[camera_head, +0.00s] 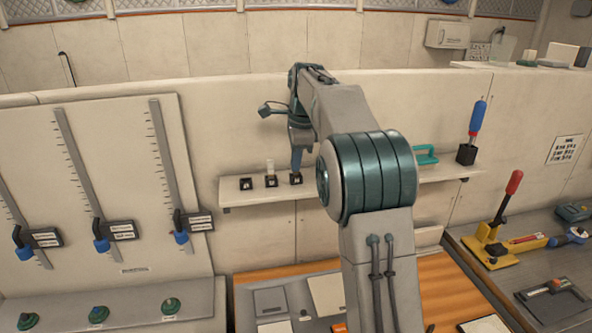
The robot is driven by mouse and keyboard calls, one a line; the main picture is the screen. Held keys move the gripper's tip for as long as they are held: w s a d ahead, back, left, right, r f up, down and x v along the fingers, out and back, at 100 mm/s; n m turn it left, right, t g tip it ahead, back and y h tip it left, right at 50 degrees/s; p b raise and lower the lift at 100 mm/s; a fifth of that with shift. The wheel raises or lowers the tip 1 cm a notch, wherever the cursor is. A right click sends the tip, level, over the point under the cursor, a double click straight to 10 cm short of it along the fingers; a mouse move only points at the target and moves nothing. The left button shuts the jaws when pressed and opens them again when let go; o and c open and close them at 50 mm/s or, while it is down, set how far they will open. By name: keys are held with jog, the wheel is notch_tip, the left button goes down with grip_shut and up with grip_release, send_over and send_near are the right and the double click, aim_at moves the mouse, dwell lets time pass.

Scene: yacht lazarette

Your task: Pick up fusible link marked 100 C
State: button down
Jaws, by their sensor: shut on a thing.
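Three small black blocks stand in a row on the pale wall shelf: a left one (246,184), a middle one (271,181) and a right one (295,178). They bear pale marks too small to read. A small pale upright piece (270,166), perhaps a fusible link, stands on the middle block. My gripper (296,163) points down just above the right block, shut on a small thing. That thing is mostly hidden by the fingers, so I cannot read a 100 C mark on it or tell if it touches the block.
The shelf (342,192) also bears a teal handle (427,155) and a blue-and-red tool in a black holder (466,154) at right. Slider gauges (115,230) stand at left. A bench with a yellow tool (497,250) is at right. My arm hides the shelf's middle.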

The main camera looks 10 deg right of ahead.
jog(key=shift+w+r, duration=0.15)
jog(key=shift+r, duration=0.1)
dwell(0.3)
